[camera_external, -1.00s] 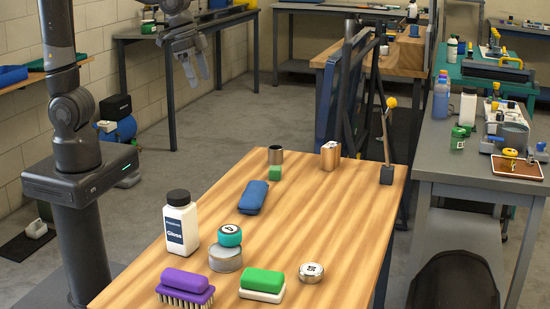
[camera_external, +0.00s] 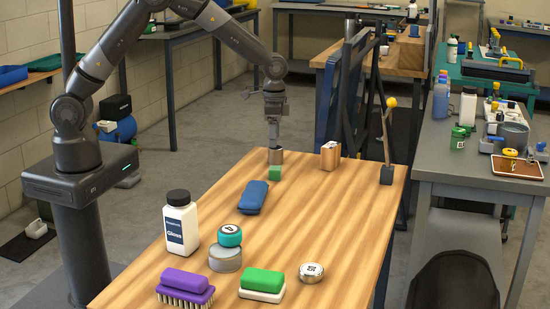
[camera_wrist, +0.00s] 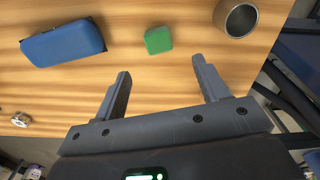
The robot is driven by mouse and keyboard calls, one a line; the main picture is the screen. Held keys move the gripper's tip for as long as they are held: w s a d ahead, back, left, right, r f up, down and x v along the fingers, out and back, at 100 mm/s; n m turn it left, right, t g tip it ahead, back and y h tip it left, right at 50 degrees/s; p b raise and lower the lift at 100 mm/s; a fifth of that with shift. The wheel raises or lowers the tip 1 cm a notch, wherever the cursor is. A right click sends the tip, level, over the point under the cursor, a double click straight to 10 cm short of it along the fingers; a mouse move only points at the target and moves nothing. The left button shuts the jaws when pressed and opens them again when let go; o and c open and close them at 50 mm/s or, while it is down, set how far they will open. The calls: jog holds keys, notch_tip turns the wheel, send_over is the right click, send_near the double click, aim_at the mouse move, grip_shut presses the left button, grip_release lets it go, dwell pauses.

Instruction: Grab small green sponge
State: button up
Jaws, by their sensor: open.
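A small green sponge (camera_external: 274,173), shaped like a cube, sits on the wooden table near its far end. In the wrist view the green sponge (camera_wrist: 158,40) lies beyond the fingertips, a little left of the middle of the gap. My gripper (camera_external: 274,137) points down over the far end of the table, above the sponge's area. In the wrist view my gripper (camera_wrist: 160,66) has its two fingers wide apart with nothing between them. A larger green block on a white base (camera_external: 263,283) lies at the near end of the table.
A metal cup (camera_external: 276,156) stands just behind the sponge; it also shows in the wrist view (camera_wrist: 254,31). A blue case (camera_external: 252,197) lies in front of it. A copper-coloured block (camera_external: 330,155) stands to the right. A white bottle (camera_external: 181,230), stacked tins and a purple brush (camera_external: 185,287) are nearer.

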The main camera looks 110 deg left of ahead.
aim_at(275, 168)
notch_tip(275, 168, down, 6)
jog(key=shift+a+f, duration=0.1)
jog(key=shift+a, duration=0.05)
jog(key=f, duration=0.5)
jog(key=shift+w+d+f, duration=0.1)
jog(key=shift+w+d, duration=0.1)
jog(key=shift+d, duration=0.1)
jog(key=c, duration=1)
